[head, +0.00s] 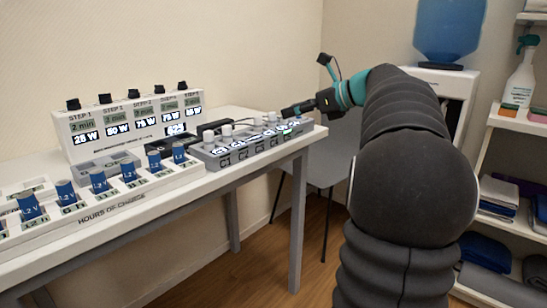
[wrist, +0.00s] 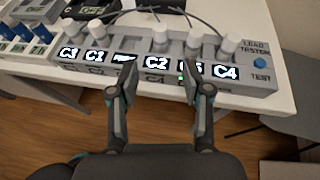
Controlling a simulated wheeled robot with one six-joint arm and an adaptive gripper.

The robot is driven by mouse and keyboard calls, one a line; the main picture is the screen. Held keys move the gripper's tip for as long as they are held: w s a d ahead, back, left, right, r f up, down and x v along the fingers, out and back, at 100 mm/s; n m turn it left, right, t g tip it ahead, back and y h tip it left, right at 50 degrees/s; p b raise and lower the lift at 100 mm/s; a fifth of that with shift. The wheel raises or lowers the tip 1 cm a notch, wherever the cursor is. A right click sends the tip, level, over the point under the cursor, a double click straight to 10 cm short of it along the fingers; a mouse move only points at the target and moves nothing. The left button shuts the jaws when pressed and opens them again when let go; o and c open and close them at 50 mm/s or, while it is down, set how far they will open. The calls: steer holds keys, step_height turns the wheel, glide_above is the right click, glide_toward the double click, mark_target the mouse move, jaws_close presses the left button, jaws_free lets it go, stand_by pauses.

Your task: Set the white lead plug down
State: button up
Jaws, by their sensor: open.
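The grey lead tester (wrist: 115,72) has several white plugs standing in a row on its top; which one is the task's plug I cannot tell. One white plug (wrist: 160,36) stands upright behind the C2 label, between the lines of my fingers. Another white plug (wrist: 229,42) stands above C4. My gripper (wrist: 160,80) is open, with nothing seen between its fingers, and its fingertips overlap the tester's front face in the wrist view. In the head view my gripper (head: 290,111) is at the right end of the tester (head: 232,154), hiding part of it.
Thin dark cables (wrist: 190,10) arch behind the plugs. A blue TEST button (wrist: 260,62) is at the tester's right end. A chair (head: 335,165) is beyond the table.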

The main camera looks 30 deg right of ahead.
steer(key=shift+a, duration=0.1)
steer(key=s+a+f+n+g+h, duration=0.1)
steer(key=s+a+f+n+g, duration=0.1)
steer(key=s+a+f+n, duration=0.3)
steer(key=s+a+f+n+g+h, duration=0.1)
steer(key=s+a+f+n, duration=0.15)
steer(key=a, duration=0.55)
steer(key=s+a+f+n+g, duration=0.2)
steer(key=s+a+f+n, duration=0.1)
steer(key=a+n, duration=0.25)
steer(key=s+a+f+n+h, duration=0.2)
steer(key=s+a+f+n, duration=0.1)
steer(key=s+f+n, duration=0.4)
steer(key=s+a+f+n+g+h, duration=0.1)
steer(key=s+a+f+n+h, duration=0.2)
steer(key=s+f+n, duration=0.4)
steer(key=s+n, duration=0.2)
steer(key=s, duration=0.1)
steer(key=shift+s+a+n, duration=0.3)
steer(key=shift+s+n, duration=0.05)
steer(key=shift+n, duration=0.05)
